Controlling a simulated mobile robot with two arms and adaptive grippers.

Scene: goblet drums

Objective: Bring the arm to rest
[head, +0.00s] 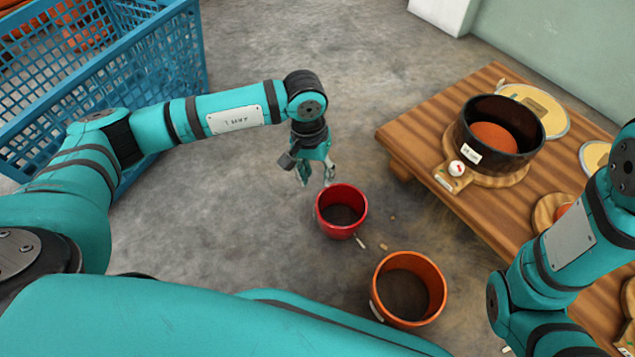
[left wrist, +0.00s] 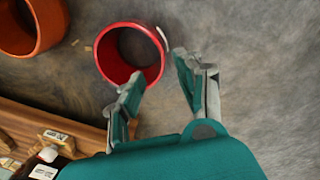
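My left gripper (head: 317,176) hangs down just behind a red pot (head: 341,211) that stands on the floor. In the left wrist view the left gripper (left wrist: 158,80) has its two fingers apart, with nothing held between them. The red pot's rim (left wrist: 103,58) is close to one finger there; I cannot tell whether they touch. My right arm (head: 560,250) comes in at the right edge, and its gripper is out of view.
An orange pot (head: 408,290) stands on the floor near the red one. A wooden table (head: 420,128) at the right bears a dark drum (head: 500,133), lids and small items. A blue crate (head: 160,70) stands at upper left. Floor between crate and table is mostly clear.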

